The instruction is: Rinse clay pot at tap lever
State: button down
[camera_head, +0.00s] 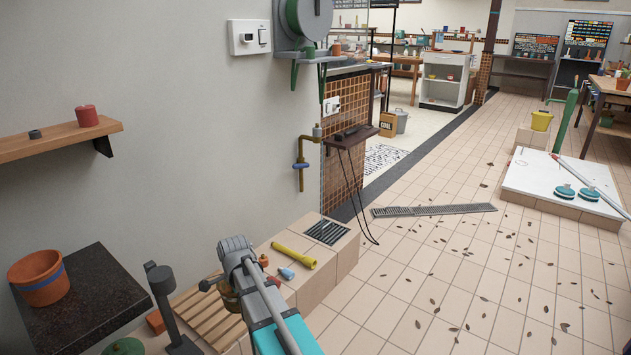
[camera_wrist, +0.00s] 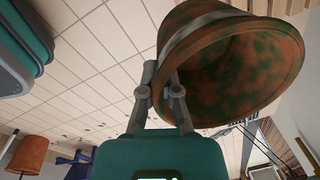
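A clay pot (camera_wrist: 235,65) with green stains and a pale band fills the upper right of the wrist view, its open mouth facing the camera. My gripper (camera_wrist: 163,82) has its fingers at the pot's near wall and appears shut on it. In the head view my gripper (camera_head: 232,280) is low over the ledge by the wall, and only a small brown part of the pot (camera_head: 229,298) shows behind it. The brass tap (camera_head: 302,146) with its blue lever (camera_head: 300,165) is on the wall, above and right of my gripper and apart from it.
A slatted wooden rack (camera_head: 205,315), a yellow torch (camera_head: 293,256) and a drain grate (camera_head: 326,232) lie along the ledge. Another clay pot (camera_head: 40,278) with a blue band stands on a dark counter (camera_head: 90,290). The tiled floor at right is mostly open.

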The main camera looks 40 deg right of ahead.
jog(key=shift+r+p, duration=2.25)
jog(key=shift+r, duration=0.55)
jog(key=shift+s, duration=0.1)
